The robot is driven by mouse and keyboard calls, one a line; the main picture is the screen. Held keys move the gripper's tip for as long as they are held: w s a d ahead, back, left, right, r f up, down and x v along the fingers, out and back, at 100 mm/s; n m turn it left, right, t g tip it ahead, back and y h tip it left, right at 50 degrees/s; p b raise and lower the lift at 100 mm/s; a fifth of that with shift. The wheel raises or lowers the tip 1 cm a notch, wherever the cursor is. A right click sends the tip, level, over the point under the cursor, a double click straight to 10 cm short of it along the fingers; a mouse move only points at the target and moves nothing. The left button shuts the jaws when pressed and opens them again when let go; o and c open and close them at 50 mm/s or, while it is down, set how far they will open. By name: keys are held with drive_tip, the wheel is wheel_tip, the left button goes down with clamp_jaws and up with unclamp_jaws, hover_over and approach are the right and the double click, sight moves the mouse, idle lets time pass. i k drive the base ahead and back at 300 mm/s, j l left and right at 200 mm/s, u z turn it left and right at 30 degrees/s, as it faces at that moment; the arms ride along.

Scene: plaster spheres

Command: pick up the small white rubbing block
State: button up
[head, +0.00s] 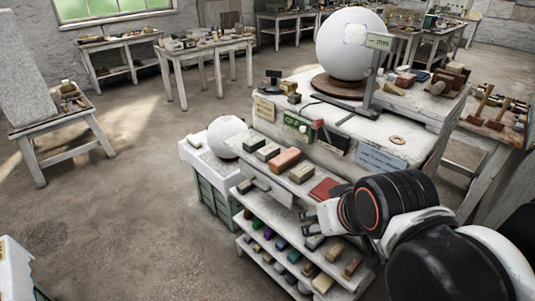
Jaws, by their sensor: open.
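A small off-white block (302,172), the palest in its row, lies on the narrow top ledge of the white workbench (345,128), between an orange-brown block and a red one. I cannot tell for certain that it is the rubbing block, as another pale block (323,282) lies on the bottom shelf. My gripper (308,222) is open and empty. In the picture it sits below and slightly right of the off-white block, in front of the shelves, apart from it. My arm comes in from the lower right and hides the right end of the shelves.
An orange-brown block (285,159) and a red block (325,189) flank the off-white one. Several coloured blocks fill the lower shelves. A large white sphere (350,44) stands on the bench. A smaller sphere (227,137) sits on a crate at left. The floor (120,200) at left is open.

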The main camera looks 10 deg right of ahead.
sight(272, 149)
drive_tip(key=z, duration=1.4)
drive_tip(key=u, duration=1.4)
drive_tip(key=i+j+z, duration=0.5)
drive_tip(key=j+z, duration=0.25)
drive_tip(key=i+j+z, duration=0.25)
drive_tip(key=j, duration=0.2)
drive_tip(key=j+z, duration=0.3)
